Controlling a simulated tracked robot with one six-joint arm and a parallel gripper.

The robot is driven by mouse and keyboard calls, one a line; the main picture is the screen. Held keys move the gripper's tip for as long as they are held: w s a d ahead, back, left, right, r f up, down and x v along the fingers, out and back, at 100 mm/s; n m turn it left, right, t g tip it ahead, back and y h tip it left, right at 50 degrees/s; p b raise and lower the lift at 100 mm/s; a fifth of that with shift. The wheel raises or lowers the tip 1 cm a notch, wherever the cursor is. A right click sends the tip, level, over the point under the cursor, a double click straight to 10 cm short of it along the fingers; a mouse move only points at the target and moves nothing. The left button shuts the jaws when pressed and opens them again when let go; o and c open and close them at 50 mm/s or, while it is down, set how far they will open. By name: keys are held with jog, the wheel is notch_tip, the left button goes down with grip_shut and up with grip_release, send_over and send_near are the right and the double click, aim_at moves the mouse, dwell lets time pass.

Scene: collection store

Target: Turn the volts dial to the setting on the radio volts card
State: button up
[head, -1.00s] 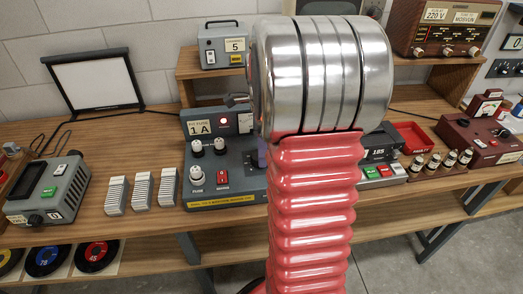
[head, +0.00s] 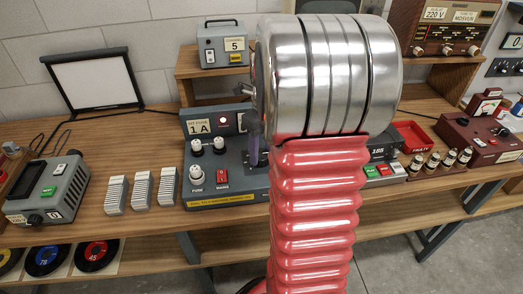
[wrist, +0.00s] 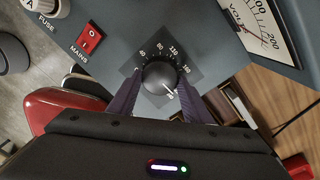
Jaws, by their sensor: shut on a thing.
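The volts dial is a round black knob (wrist: 160,77) with a white pointer line, on a dark square plate with a numbered scale, in the middle of the wrist view. Its pointer is toward the lower right, past the 160 mark. My gripper (wrist: 158,84) has its two dark purple fingers on either side of the knob and is shut on it. In the head view my arm hides the dial; one finger of my gripper (head: 254,142) shows over the grey panel (head: 233,200). A card reading 220 V (head: 435,13) is on the brown radio (head: 445,32).
Beside the dial are a red mains switch (wrist: 89,38) and a volt meter (wrist: 262,28), partly cut off. In the head view, a grey device (head: 48,190) stands left, a red tray (head: 414,136) right, and a maroon box (head: 480,137) farther right.

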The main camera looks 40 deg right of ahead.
jog(key=shift+w, duration=0.15)
jog(key=o, duration=1.1)
jog(key=shift+c, duration=0.2)
notch_tip(320, 180, up, 14)
jog(key=d, duration=0.1)
jog(key=shift+f, duration=0.15)
dwell(0.5)
